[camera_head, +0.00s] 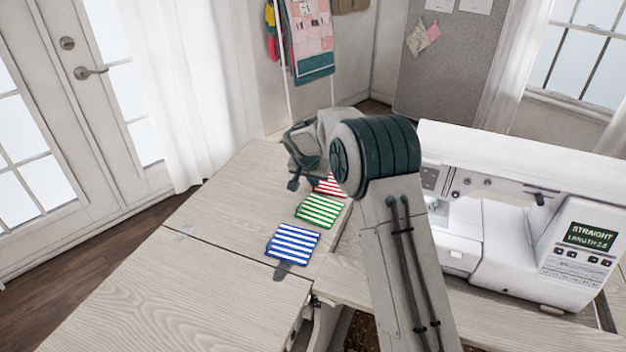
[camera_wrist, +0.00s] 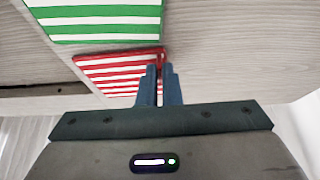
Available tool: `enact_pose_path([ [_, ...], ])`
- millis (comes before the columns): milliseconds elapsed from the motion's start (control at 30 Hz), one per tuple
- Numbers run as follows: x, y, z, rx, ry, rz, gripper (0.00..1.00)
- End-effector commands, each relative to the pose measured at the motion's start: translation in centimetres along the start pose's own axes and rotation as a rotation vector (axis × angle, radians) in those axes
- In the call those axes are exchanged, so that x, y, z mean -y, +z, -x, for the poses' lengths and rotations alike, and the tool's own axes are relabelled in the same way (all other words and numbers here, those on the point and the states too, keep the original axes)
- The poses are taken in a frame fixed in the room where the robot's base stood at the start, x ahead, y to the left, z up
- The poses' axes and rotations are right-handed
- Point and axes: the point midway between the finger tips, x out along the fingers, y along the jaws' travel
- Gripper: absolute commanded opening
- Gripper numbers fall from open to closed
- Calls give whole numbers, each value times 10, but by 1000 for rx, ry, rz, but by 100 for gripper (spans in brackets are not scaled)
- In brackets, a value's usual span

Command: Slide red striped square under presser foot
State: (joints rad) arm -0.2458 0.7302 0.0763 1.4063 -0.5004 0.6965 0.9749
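The red striped square (camera_head: 331,187) lies on the wooden table beyond the green one, partly hidden by my arm. It also shows in the wrist view (camera_wrist: 110,72), seemingly flat on the wood. My gripper (camera_wrist: 160,70) has its two blue fingers close together at the square's right edge, with a narrow gap between them. I cannot tell whether they pinch anything. In the head view the fingertips are hidden. The white sewing machine (camera_head: 530,190) stands at the right; my arm covers part of its needle side, and the presser foot cannot be made out clearly.
A green striped square (camera_head: 320,211) and a blue striped square (camera_head: 293,245) with a dark tab lie nearer on the table (camera_head: 215,215). The table's left side is clear. An opening shows at the table's front, below the machine.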

Motion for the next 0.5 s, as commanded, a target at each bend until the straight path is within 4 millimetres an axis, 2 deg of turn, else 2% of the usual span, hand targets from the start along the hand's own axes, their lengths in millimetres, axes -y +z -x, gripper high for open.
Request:
enact_pose_path([
  [267, 0, -1, 3, 0, -1, 0, 0],
  [500, 0, -9, 19, -1, -1, 0, 0],
])
